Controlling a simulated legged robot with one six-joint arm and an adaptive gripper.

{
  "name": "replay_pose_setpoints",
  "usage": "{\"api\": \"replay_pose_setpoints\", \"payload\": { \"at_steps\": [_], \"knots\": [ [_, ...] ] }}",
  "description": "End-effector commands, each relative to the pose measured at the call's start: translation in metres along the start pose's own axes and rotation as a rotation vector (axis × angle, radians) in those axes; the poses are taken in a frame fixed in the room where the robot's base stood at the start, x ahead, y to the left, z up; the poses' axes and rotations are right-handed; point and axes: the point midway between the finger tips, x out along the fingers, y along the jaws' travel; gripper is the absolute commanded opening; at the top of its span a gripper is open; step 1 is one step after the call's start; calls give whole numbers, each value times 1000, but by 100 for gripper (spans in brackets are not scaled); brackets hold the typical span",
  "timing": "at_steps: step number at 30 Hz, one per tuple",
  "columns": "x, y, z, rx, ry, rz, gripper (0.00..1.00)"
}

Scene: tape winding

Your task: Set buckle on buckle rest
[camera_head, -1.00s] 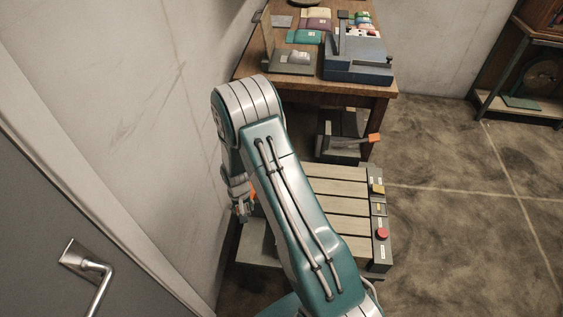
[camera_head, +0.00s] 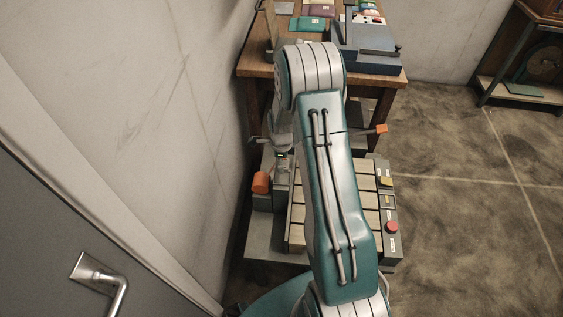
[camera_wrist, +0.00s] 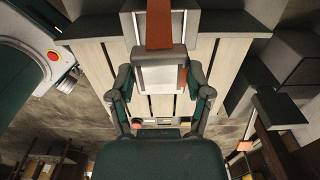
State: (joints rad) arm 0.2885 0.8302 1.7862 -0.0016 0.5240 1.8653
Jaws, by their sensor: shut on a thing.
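In the wrist view, the buckle (camera_wrist: 160,76) is a pale metal piece with a rust-orange strap (camera_wrist: 159,25) running from it to the top of the picture. My gripper (camera_wrist: 162,78) is shut on it, with one finger at each side. The buckle is over the slatted bench top (camera_wrist: 92,60). In the head view, my gripper (camera_head: 283,152) is left of my arm, above the bench's far left part. An orange piece (camera_head: 261,183) shows just below it. I cannot clearly pick out the buckle rest, and my arm hides part of the bench.
The bench's right edge has a control strip with a red button (camera_head: 392,226). An orange-tipped lever (camera_head: 381,129) stands behind the bench. A wooden table (camera_head: 390,80) with a blue box (camera_head: 367,55) is at the back. The wall is close on the left; open floor (camera_head: 460,220) lies right.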

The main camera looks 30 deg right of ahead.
Motion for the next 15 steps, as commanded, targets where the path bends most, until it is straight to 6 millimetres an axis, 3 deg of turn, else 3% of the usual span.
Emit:
{"api": "replay_pose_setpoints", "payload": {
  "at_steps": [15],
  "knots": [
    [27, 0, 0, 13, 0, 1, 13]
  ]
}}
